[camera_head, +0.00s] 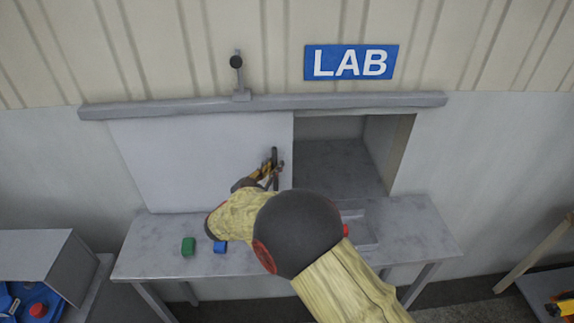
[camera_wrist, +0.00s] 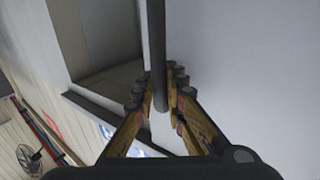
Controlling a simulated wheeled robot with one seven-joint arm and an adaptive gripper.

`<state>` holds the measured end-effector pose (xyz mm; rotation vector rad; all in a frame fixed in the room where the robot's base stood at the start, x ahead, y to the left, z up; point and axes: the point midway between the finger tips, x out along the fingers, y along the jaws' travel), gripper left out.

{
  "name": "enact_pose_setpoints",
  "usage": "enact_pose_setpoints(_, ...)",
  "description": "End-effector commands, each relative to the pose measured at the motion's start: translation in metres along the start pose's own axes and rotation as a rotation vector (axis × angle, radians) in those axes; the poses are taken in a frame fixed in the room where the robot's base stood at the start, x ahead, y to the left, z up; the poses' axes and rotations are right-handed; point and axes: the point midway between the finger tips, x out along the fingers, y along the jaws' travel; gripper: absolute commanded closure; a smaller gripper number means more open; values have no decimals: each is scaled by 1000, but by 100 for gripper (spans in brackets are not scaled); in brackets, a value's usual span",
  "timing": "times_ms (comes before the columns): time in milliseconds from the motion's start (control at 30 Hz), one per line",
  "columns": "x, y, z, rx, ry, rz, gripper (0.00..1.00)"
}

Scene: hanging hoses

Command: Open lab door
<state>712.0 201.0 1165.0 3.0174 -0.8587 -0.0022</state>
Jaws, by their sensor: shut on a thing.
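The lab door (camera_head: 200,160) is a flat white sliding panel below a grey rail. It stands to the left of an opening (camera_head: 340,165) that shows a grey surface inside. A dark vertical bar handle (camera_head: 274,153) is near the door's right edge. My gripper (camera_head: 272,172) is shut on the handle. In the wrist view the handle (camera_wrist: 157,45) runs down between the yellow-and-black fingers of my gripper (camera_wrist: 163,100). My arm hides part of the table and the lower right of the door.
A grey table (camera_head: 150,260) stands below the door. On it are a green block (camera_head: 188,246), a blue block (camera_head: 220,247), a red item (camera_head: 345,230) and a partly hidden tray (camera_head: 362,238). The blue LAB sign (camera_head: 350,62) hangs above the rail (camera_head: 180,107).

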Motion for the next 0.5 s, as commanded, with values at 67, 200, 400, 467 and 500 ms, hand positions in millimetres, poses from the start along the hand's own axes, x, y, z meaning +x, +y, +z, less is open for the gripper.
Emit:
enact_pose_setpoints(67, -2, -3, 1, -1, -2, -2, 100)
enact_pose_setpoints(200, -2, -3, 1, -1, -1, -1, 100)
enact_pose_setpoints(400, -2, -3, 1, -1, -1, -1, 100)
enact_pose_setpoints(467, -2, -3, 1, -1, -1, -1, 85)
enact_pose_setpoints(500, -2, -3, 1, -1, -1, -1, 83)
